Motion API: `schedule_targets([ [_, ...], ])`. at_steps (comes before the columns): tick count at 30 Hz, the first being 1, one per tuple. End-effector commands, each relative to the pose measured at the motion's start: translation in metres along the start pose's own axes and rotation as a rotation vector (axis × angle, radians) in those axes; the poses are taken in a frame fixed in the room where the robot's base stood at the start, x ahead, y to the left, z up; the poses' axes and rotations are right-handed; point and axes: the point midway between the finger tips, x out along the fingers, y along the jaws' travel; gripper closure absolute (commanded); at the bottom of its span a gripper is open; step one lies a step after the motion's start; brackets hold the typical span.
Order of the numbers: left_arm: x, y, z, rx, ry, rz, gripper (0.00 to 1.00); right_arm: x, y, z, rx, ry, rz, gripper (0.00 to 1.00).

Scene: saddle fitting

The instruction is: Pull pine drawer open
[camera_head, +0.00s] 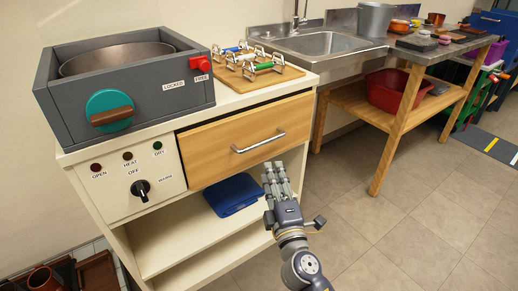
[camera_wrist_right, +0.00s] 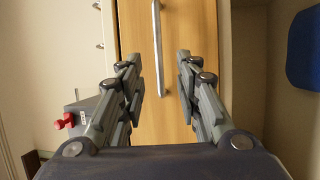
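The pine drawer (camera_head: 225,144) sits in the white cabinet below the worktop and looks shut, its front flush or nearly flush with the cabinet. A silver bar handle (camera_head: 258,142) runs across its front. In the right wrist view the drawer front (camera_wrist_right: 172,115) fills the middle, and the handle (camera_wrist_right: 157,45) lies ahead, between the lines of the two fingers. My right gripper (camera_head: 276,172) is just below and in front of the handle, apart from it. In the right wrist view my right gripper (camera_wrist_right: 160,85) is open with nothing between its fingers. My left gripper is in neither view.
A grey box with a teal knob (camera_head: 110,110) and a wooden board (camera_head: 262,76) with small metal racks stand on the worktop. A blue folded item (camera_head: 233,194) lies on the shelf below the drawer. A sink bench (camera_head: 325,45) stands right. The floor (camera_head: 370,225) in front is clear.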

Motion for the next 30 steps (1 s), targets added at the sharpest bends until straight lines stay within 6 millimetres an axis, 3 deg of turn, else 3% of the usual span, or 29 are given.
schedule_targets([
  [5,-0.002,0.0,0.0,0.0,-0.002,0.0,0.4,0.014,0.003,-0.001,-0.003,0.001,0.006,0.69],
  [11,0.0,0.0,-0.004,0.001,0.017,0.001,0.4,0.047,0.003,-0.001,-0.004,0.0,0.006,0.69],
  [21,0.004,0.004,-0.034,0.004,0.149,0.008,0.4,0.096,0.001,0.0,-0.002,0.0,0.003,0.69],
  [30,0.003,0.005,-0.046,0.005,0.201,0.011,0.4,0.108,0.002,0.0,-0.001,0.0,0.002,0.69],
])
